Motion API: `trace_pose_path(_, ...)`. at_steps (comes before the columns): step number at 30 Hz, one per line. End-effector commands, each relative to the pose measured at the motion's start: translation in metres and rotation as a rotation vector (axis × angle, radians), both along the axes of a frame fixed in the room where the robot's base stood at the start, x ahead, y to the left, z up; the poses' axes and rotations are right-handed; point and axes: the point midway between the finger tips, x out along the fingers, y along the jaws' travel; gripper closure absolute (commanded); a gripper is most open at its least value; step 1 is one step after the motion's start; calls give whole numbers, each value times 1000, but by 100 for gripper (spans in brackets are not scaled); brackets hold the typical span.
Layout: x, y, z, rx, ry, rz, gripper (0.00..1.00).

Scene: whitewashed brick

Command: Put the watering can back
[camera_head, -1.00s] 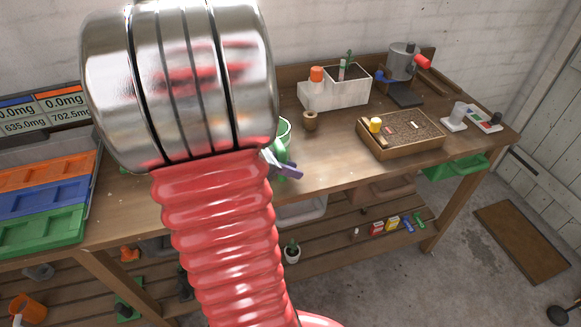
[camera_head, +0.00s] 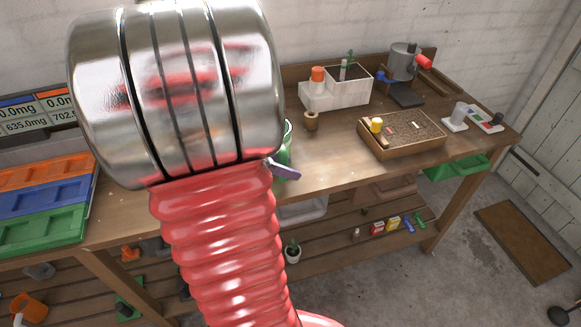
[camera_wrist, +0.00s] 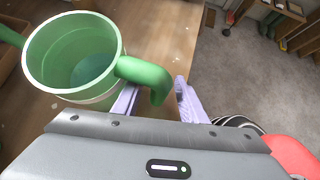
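The green watering can (camera_wrist: 118,55) stands upright on the wooden workbench in the wrist view, its round open top facing me and its inside bluish toward the bottom. Its curved handle (camera_wrist: 150,72) points toward my gripper (camera_wrist: 157,86). The two pale purple fingers are apart, one on each side of the handle's end, with a gap visible at the right finger. In the head view, only a sliver of the can (camera_head: 287,146) shows past my arm, with one purple finger in front of it.
Orange, blue and green bins (camera_head: 40,230) are at left. The bench's front middle is clear.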

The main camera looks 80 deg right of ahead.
Motion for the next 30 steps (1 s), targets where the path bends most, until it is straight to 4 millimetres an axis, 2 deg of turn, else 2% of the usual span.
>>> trace_pose_path(15,46,39,60,-1,-1,3,61)
trace_pose_path(21,52,46,69,0,0,1,61)
trace_pose_path(30,52,46,69,0,0,0,61)
